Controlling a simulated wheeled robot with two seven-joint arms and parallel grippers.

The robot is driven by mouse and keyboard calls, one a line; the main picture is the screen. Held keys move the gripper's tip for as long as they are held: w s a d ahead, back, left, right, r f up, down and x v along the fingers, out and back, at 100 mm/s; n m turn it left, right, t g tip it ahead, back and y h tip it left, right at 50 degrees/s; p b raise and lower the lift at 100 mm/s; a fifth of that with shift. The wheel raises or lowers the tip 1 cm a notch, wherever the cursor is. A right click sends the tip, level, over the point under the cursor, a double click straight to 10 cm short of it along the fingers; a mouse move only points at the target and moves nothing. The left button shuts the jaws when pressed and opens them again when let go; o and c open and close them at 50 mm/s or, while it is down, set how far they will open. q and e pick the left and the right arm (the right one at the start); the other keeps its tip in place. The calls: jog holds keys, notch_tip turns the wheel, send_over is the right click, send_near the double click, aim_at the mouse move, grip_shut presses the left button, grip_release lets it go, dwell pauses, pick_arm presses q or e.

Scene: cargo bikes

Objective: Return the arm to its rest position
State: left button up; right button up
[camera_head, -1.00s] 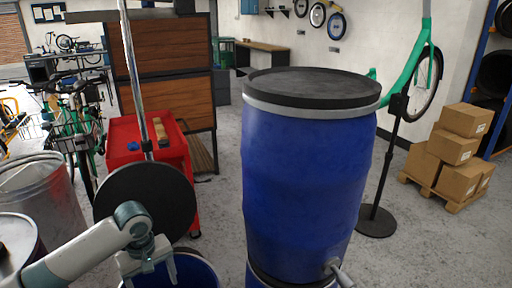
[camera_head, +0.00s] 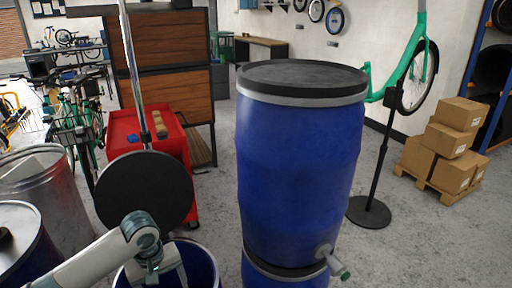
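My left arm comes in from the lower left, and its pale grey and teal wrist bends downward in front of a black round disc (camera_head: 146,183). My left gripper (camera_head: 160,277) points down over an open blue drum (camera_head: 205,262) at the bottom edge. Its fingers are cut off or hard to make out, so I cannot tell if they are apart or hold anything. My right gripper is not in view.
A tall blue barrel (camera_head: 298,165) with a black lid and a green-tipped tap (camera_head: 330,258) stands at the centre. A red cart (camera_head: 172,140), metal bin (camera_head: 55,195), bike stand (camera_head: 371,210) and stacked boxes (camera_head: 452,150) surround it.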

pick_arm(q)
jog(key=s+d+f+m+t+h, duration=0.1)
jog(key=s+d+f+m, duration=0.3)
jog(key=s, duration=0.3)
jog(key=s+d+f+m+t+h, duration=0.1)
jog(key=s+d+f+m+h, duration=0.1)
jog(key=s+d+f, duration=0.4)
jog(key=s+a+m+t+y, duration=0.15)
jog(key=s+a, duration=0.25)
jog(key=s, duration=0.4)
jog(key=s+a+m+y, duration=0.15)
jog(key=s+a, duration=0.25)
jog(key=s, duration=0.4)
jog(key=s+d+f+x, duration=0.1)
jog(key=s+x, duration=0.1)
jog(key=x, duration=1)
jog(key=s+d+x, duration=0.1)
jog(key=s+x, duration=0.1)
jog(key=x, duration=0.9)
jog(key=s+f+t, duration=0.1)
jog(key=s+f, duration=0.2)
jog(key=f, duration=0.5)
jog(key=s+f+h, duration=0.1)
jog(key=s+f, duration=0.3)
jog(key=f, duration=0.5)
jog(key=shift+d+t, duration=0.35)
